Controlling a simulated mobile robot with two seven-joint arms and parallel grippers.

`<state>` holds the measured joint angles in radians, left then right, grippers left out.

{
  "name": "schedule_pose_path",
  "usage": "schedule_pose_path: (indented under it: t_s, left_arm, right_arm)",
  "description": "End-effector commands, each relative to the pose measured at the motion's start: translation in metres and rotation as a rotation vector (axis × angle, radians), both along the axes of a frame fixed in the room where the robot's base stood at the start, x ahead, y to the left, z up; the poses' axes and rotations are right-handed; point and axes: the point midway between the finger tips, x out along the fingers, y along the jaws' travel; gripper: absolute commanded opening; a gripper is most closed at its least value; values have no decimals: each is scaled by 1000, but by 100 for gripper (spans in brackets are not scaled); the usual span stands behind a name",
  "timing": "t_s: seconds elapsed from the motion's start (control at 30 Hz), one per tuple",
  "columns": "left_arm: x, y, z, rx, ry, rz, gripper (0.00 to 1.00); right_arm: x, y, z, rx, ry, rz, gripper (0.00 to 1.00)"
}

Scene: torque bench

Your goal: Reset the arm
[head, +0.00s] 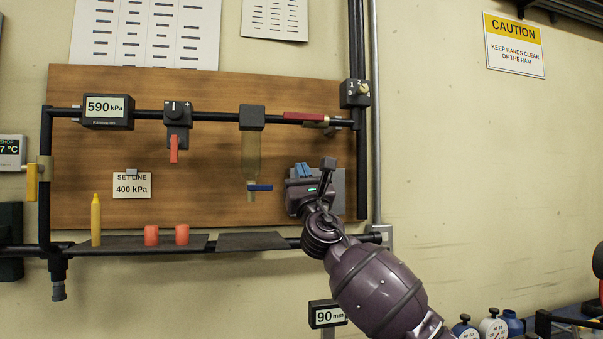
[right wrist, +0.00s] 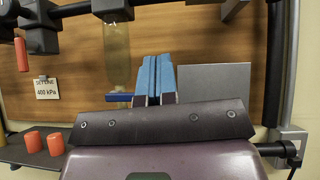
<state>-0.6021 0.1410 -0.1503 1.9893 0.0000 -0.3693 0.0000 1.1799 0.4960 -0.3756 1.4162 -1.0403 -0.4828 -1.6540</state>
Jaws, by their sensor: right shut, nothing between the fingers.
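My right gripper (head: 302,169) is in front of the lower right part of the wooden board. Its two blue fingers (right wrist: 153,80) are shut together with nothing between them, pointing up toward the board in the right wrist view. A grey plate (head: 332,186) is on the board behind the gripper, and it also shows right of the fingers in the right wrist view (right wrist: 214,82). My left gripper is not in view.
A black pipe (head: 220,116) carries a 590 kPa gauge (head: 107,110), a regulator (head: 177,115) and a filter bowl (head: 250,150) with a blue lever (head: 260,187).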

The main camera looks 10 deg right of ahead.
Motion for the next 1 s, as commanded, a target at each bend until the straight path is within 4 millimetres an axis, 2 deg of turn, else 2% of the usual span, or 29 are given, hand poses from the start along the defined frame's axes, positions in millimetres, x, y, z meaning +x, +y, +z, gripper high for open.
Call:
schedule_pose_path:
  t_s: [0.43,0.57,0.73,0.93,1.0]
  left_arm:
    - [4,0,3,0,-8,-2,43]
    - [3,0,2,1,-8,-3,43]
    - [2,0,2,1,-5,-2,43]
    - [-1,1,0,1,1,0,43]
    - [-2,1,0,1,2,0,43]
  right_arm:
    - [0,0,0,4,0,4,0]
    - [0,1,0,55,7,58,0]
    - [-2,6,0,263,56,289,0]
    - [-19,22,10,563,128,642,0]
    - [-22,26,2,673,170,756,0]
